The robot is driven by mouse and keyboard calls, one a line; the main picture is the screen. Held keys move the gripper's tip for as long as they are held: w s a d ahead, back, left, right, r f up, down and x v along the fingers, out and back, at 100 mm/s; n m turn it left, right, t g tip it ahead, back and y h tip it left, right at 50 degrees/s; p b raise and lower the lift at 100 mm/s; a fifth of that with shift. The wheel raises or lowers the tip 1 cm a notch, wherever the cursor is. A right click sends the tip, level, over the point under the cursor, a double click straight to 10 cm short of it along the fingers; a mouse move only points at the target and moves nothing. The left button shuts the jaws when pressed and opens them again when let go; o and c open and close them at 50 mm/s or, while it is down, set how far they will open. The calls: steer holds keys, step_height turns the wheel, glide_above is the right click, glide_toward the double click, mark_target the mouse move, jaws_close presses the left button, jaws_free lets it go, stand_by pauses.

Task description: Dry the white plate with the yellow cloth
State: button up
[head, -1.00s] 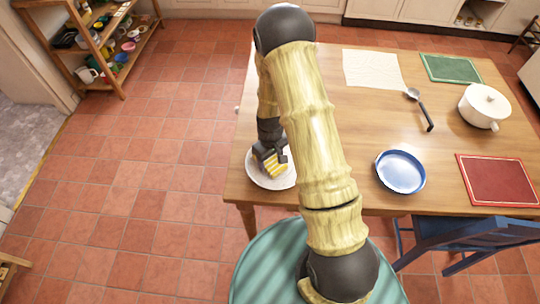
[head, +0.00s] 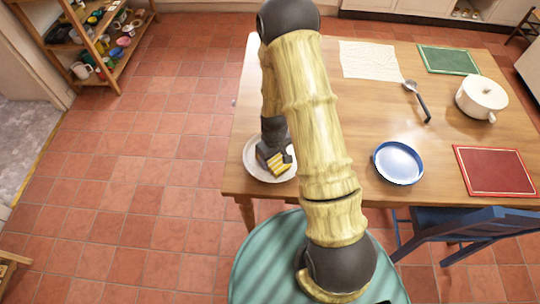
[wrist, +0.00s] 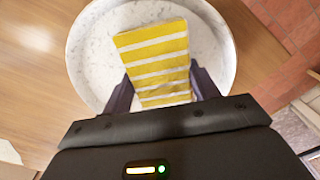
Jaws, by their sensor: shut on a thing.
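The white plate (head: 253,165) lies on the table near its left front corner, and my arm hides part of it. In the wrist view the plate (wrist: 90,65) is pale and marbled with a raised rim. The yellow cloth (head: 277,165) has white stripes and is folded. In the wrist view the cloth (wrist: 155,60) lies over the middle of the plate. My gripper (wrist: 163,88) is shut on the cloth, with one finger on each side of it. The cloth appears to touch the plate.
A blue-rimmed plate (head: 398,163), a ladle (head: 418,100), a white pot (head: 482,97), a red mat (head: 495,171), a green mat (head: 447,60) and a cream cloth (head: 372,60) are on the table (head: 340,120). A blue chair (head: 470,233) stands at the front. The table's middle is free.

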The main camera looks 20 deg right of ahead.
steer(key=shift+s+d+f, duration=0.15)
steer(key=shift+s+d, duration=0.05)
steer(key=shift+w+d, duration=0.2)
steer(key=shift+d, duration=0.35)
steer(key=shift+w+d, duration=0.15)
steer(key=shift+d, duration=0.35)
steer(key=shift+w+d+r+p, duration=0.1)
steer(key=shift+w+r+p, duration=0.05)
steer(key=shift+w, duration=0.5)
steer(key=shift+w+d+r+p, duration=0.1)
steer(key=shift+w+p, duration=0.05)
steer(key=shift+w, duration=0.45)
steer(key=shift+w+a+f, duration=0.1)
steer(key=shift+w+a, duration=0.65)
steer(key=shift+a, duration=0.1)
